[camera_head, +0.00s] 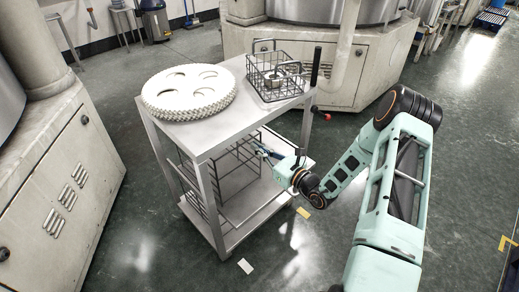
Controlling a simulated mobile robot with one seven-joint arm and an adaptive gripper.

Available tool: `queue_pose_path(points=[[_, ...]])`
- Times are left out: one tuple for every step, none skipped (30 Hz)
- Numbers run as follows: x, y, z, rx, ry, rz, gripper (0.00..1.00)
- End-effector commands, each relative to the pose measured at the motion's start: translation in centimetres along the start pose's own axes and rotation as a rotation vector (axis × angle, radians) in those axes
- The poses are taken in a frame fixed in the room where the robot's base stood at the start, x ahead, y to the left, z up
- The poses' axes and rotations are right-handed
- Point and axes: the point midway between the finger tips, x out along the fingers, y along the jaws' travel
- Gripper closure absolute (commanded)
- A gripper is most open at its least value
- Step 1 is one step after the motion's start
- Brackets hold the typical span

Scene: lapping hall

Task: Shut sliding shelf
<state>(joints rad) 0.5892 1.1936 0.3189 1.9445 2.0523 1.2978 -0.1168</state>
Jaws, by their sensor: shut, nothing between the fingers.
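A grey metal cart (205,143) stands in the middle of the head view. Below its top, a flat grey shelf (282,143) sticks out past the cart's right side. My gripper (263,152) is at this right side, below the cart top and close to the shelf. Its fingers are shut with nothing seen between them. I cannot tell whether they touch the shelf. My wrist covers part of the shelf's outer end, and the cart top hides its inner part.
White toothed discs (188,92) and a wire basket (275,78) stand on the cart top. A wire rack (228,178) is underneath, above the bottom shelf (252,207). Large machines stand left and behind. The floor in front is open, with small yellow and white pieces on it.

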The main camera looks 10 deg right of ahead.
Motion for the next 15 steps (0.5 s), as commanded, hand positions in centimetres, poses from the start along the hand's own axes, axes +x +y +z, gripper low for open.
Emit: queue_pose_path(points=[[0.0,0.0,0.0,0.0,0.0,0.0,1.0],[0.0,0.0,0.0,0.0,0.0,0.0,1.0],[0.2,0.0,0.0,-0.001,0.0,0.001,1.0],[0.4,0.0,-0.1,-0.001,0.0,0.001,1.0],[0.8,0.0,-0.1,-0.001,0.0,0.002,1.0],[1.5,0.0,-0.1,-0.003,-0.001,0.003,1.0],[2.1,0.1,-0.1,-0.004,-0.003,0.004,1.0],[2.8,0.1,-0.1,-0.004,-0.002,0.004,1.0],[3.9,0.1,-0.2,-0.004,-0.003,0.004,1.0],[4.7,0.1,-0.1,-0.004,-0.003,0.004,1.0],[5.4,0.1,-0.2,-0.004,-0.003,0.003,1.0],[6.4,0.1,-0.2,-0.003,-0.003,0.003,1.0],[7.0,0.1,-0.2,-0.003,-0.002,0.003,1.0],[7.6,0.1,-0.2,-0.003,-0.003,0.003,1.0],[8.3,0.0,-0.2,-0.003,-0.001,0.002,1.0]])
